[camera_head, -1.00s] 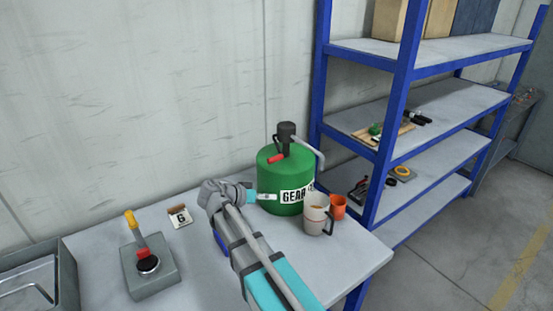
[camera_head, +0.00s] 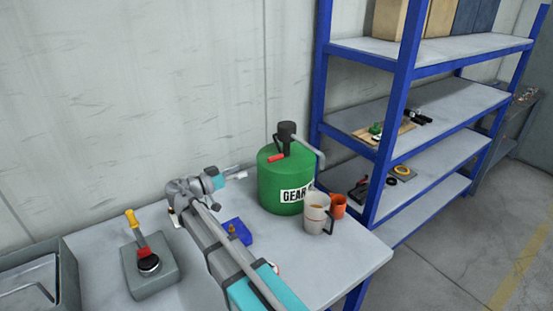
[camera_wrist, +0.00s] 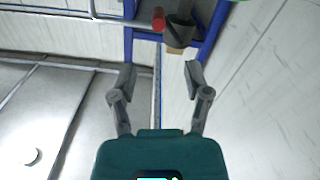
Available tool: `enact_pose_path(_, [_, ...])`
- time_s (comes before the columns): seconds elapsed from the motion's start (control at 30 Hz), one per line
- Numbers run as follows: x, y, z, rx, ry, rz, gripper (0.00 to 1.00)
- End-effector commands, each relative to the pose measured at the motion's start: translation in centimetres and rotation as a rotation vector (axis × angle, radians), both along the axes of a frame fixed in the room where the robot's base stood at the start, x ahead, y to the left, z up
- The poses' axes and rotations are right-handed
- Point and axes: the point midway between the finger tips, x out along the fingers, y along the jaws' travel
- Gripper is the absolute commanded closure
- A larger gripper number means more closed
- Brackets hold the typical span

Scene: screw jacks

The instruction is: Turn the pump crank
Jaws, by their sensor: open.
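The pump (camera_head: 287,131) is a dark head on top of the green drum (camera_head: 272,187), which has a white label reading GEAR. Its crank has a red handle (camera_head: 277,158) at the left front of the drum's top. My gripper (camera_head: 240,173) is left of the drum, apart from it, and points right. In the wrist view my gripper (camera_wrist: 160,72) is open with nothing between its fingers. The red handle (camera_wrist: 158,18) and the dark pump head (camera_wrist: 180,33) show beyond the fingertips. The drum's body is almost wholly outside the wrist view.
A beige mug (camera_head: 315,213) and an orange cup (camera_head: 338,206) stand right of the drum. A blue block (camera_head: 238,232) lies by my arm. A grey box with a yellow-tipped lever (camera_head: 150,272) and a grey tray (camera_head: 68,277) are left. A blue-framed shelf (camera_head: 400,95) stands right.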

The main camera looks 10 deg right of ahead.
Motion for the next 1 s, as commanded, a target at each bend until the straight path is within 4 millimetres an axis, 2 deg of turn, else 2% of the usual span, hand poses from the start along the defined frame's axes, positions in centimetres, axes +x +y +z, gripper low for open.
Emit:
enact_pose_path(0.17, [0.3,-0.7,0.0,0.000,0.001,-0.001,0.38])
enact_pose_path(0.37, [1.0,-2.5,0.0,0.001,0.002,-0.002,0.38])
enact_pose_path(1.0, [4.3,-10.6,0.0,0.001,0.001,-0.003,0.38])
